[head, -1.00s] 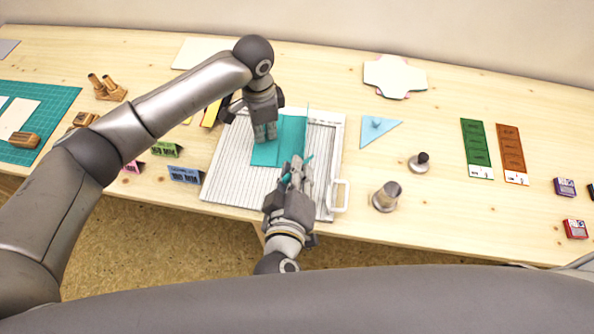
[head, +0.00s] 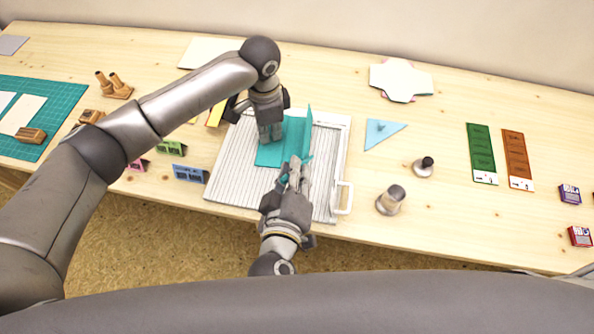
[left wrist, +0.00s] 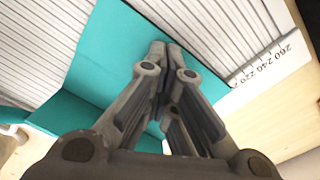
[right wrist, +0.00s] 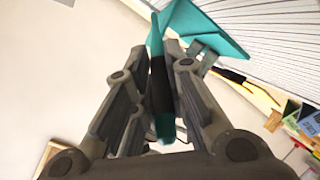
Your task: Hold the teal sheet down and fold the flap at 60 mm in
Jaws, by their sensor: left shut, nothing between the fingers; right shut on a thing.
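The teal sheet (head: 270,155) lies on the white grooved board (head: 230,180), with its right flap (head: 304,125) bent up and standing steeply. My left gripper (head: 271,138) is shut and empty, its fingertips down at the flat part of the sheet. The left wrist view shows these fingertips (left wrist: 165,50) over the teal surface. The crease is partly hidden.
The board has a white handle (head: 344,198) at its right and a printed scale (left wrist: 265,65).

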